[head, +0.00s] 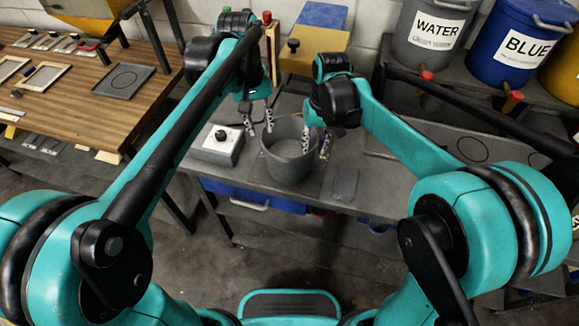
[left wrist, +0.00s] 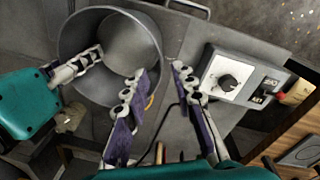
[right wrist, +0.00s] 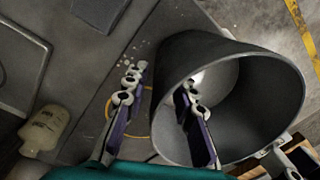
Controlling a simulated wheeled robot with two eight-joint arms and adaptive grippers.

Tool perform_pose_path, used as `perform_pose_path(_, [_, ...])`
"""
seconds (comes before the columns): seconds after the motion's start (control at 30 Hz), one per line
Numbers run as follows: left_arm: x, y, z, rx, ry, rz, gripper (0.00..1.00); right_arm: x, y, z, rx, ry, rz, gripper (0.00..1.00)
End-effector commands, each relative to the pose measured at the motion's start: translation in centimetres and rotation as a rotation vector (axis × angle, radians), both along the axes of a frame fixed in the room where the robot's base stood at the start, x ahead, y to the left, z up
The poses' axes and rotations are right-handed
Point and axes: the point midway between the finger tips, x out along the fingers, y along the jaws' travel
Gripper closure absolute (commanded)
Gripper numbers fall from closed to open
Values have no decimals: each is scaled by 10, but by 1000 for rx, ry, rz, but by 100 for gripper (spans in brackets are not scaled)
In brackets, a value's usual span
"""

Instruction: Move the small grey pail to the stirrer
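The small grey pail (head: 287,166) stands upright on the grey bench, its mouth facing up. My right gripper (head: 317,143) is at its right rim with the fingers apart. In the right wrist view (right wrist: 162,95), one finger is inside the pail and one outside, with the wall between and a gap visible. My left gripper (head: 259,128) is open at the left rim; in the left wrist view (left wrist: 160,72) one finger overlaps the rim and the other is outside. I cannot tell if either touches. A yellow machine with a blue top (head: 312,50), possibly the stirrer, stands behind.
A pale box with a black knob (head: 218,145) sits just left of the pail. Large WATER (head: 430,28) and BLUE (head: 515,45) buckets stand at the back right. A wooden table (head: 90,110) is at left. A small dark pad (head: 345,183) lies right of the pail.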

Motion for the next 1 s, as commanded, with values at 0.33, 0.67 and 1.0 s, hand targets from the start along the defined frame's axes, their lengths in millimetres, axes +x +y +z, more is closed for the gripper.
perform_pose_path(0.33, [0,3,33,1,0,0,74,0,0,6,0,0,0,74])
perform_pose_path(0.67, [0,2,33,0,0,0,74,1,-5,71,0,0,-1,74])
perform_pose_path(1.0, [0,2,33,0,0,0,74,2,-8,117,0,0,0,74])
